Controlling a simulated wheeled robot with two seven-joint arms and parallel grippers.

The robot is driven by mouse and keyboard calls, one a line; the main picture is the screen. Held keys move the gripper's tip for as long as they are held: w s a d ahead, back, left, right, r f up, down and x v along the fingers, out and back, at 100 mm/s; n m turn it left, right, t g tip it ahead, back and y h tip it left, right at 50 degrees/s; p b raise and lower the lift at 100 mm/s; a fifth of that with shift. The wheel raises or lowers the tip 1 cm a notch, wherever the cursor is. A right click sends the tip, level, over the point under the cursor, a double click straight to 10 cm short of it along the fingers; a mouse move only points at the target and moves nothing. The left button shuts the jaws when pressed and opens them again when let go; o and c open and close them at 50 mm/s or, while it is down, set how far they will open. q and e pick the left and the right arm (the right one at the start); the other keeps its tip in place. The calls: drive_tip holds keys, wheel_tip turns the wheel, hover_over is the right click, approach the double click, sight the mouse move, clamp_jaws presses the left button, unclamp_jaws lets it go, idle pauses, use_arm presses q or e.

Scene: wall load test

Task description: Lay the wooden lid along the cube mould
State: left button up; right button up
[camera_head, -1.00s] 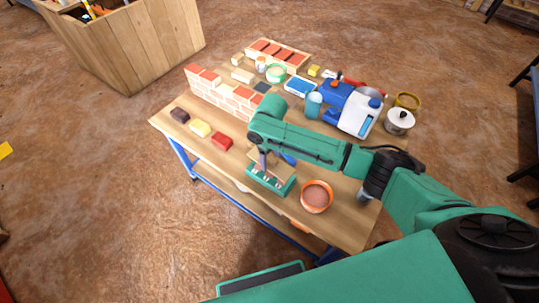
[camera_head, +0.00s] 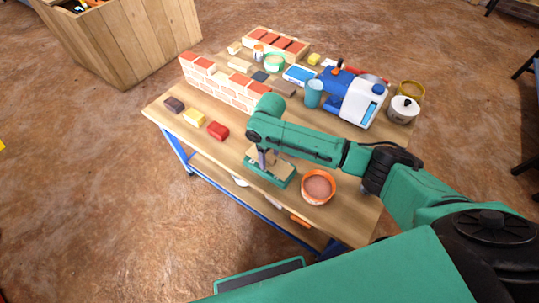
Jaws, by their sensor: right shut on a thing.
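The green cube mould (camera_head: 284,183) stands on the table near its front edge. The wooden lid (camera_head: 282,170) is a flat tan piece over the top of the mould, covering most of its openings. It looks close to or on the mould; I cannot tell if it touches all along. My right gripper (camera_head: 266,160) points down over the mould and is shut on the lid. My right arm hides part of the table behind it. My left gripper is not in view.
An orange bucket (camera_head: 318,187) stands close to the right of the mould. Red (camera_head: 218,131), yellow (camera_head: 194,117) and dark (camera_head: 174,104) blocks lie to the left. A brick wall (camera_head: 225,85), a blue-white machine (camera_head: 354,98) and a pot (camera_head: 403,109) stand farther back.

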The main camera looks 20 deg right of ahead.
drive_tip(key=shift+f, duration=0.45)
drive_tip(key=o, duration=1.3)
drive_tip(key=shift+o, duration=0.2)
wheel_tip(320, 180, up, 14)
drive_tip(key=p, duration=0.1)
drive_tip(key=shift+r, duration=0.25)
